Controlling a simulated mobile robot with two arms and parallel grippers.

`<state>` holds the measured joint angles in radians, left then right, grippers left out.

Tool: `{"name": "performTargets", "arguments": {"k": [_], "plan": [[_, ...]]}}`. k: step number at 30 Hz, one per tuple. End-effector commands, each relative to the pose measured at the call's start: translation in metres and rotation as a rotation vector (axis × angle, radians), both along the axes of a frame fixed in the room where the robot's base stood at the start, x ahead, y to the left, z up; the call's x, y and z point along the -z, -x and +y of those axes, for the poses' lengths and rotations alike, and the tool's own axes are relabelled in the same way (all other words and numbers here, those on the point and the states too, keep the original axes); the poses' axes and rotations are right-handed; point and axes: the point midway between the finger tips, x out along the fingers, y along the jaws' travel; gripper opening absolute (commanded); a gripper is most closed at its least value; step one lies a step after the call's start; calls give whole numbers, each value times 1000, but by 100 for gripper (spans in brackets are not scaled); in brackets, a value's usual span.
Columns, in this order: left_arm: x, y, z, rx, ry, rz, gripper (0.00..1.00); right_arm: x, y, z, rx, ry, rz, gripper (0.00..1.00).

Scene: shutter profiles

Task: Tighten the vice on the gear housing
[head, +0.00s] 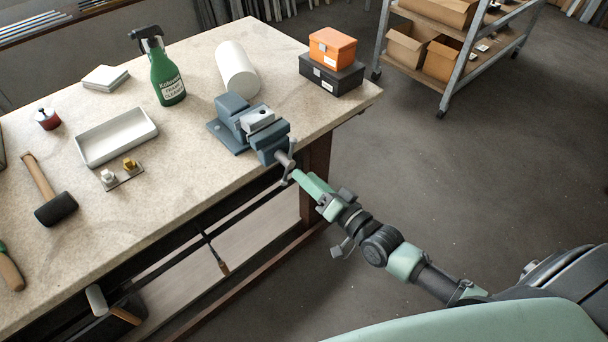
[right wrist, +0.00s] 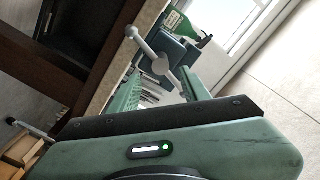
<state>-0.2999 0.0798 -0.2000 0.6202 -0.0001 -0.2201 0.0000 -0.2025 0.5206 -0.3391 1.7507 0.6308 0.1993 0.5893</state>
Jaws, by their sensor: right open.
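The blue-grey vice (head: 233,108) stands at the right edge of the workbench (head: 190,140). A light grey metal block, seemingly the gear housing (head: 256,119), sits between its jaws; any gap there is too small to tell. The vice's screw and handle bar (head: 287,166) stick out past the bench edge. My right gripper (head: 298,177) is at the handle. In the right wrist view, my right gripper (right wrist: 163,80) is open, with its green fingers on either side of the silver handle bar (right wrist: 150,52); I cannot tell if they touch it. My left gripper is out of view.
A green spray bottle (head: 166,80), a white cylinder (head: 237,68) and an orange box (head: 332,48) on a black case (head: 331,75) stand behind the vice. A white tray (head: 116,136) and a mallet (head: 54,207) lie to the left.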

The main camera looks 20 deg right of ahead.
Motion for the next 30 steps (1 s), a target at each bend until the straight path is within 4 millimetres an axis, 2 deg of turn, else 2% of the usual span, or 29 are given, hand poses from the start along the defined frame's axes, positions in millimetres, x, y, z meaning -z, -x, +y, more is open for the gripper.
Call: {"name": "performTargets", "arguments": {"k": [8,15,20,23,30], "plan": [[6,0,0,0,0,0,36,2,0,1,-4,39,-16,47],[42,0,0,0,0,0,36,8,0,6,-13,497,-189,47],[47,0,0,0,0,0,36,4,-4,4,-1,678,-248,47],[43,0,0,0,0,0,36,1,-13,7,1,691,-253,47],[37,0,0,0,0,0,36,0,-50,20,0,687,-252,47]]}}
